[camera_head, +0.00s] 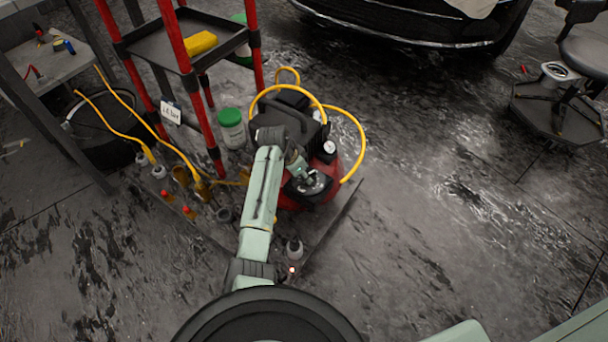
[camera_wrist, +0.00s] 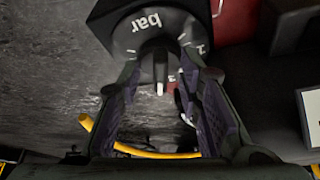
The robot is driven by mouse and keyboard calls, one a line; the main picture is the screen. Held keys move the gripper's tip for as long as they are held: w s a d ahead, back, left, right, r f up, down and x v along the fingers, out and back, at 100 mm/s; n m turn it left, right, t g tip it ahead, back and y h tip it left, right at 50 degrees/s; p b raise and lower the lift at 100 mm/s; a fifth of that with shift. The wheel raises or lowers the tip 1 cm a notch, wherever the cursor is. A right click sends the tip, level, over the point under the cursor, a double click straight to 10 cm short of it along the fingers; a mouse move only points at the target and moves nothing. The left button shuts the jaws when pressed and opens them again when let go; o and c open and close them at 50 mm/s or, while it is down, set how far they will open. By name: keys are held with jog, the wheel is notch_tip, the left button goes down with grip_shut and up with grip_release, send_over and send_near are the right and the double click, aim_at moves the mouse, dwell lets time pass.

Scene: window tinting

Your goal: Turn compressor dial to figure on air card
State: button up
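The compressor (camera_head: 328,167) is red with a black top and handle, and stands on the floor in the head view. In the wrist view its black dial (camera_wrist: 180,22) shows "bar" upside down, with small white figures on its face. A dark knob with a white pointer mark (camera_wrist: 160,88) sits between my fingertips. My gripper (camera_wrist: 160,62) has its fingers on both sides of the knob; whether they touch it is too dark to tell. The white air card (camera_head: 171,112) is on the red-framed cart, its writing too small to read surely.
The red-framed cart (camera_head: 189,60) stands left of the compressor, near a green-lidded jar (camera_head: 231,128). Small bottles (camera_head: 190,212) stand on the floor close to my arm. The yellow hose (camera_head: 358,140) loops around the compressor. Floor to the right is mostly clear, up to a stool (camera_head: 585,55).

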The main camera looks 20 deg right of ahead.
jog(key=shift+d+f, duration=0.2)
jog(key=shift+f, duration=0.35)
jog(key=shift+c, duration=0.6)
grip_shut()
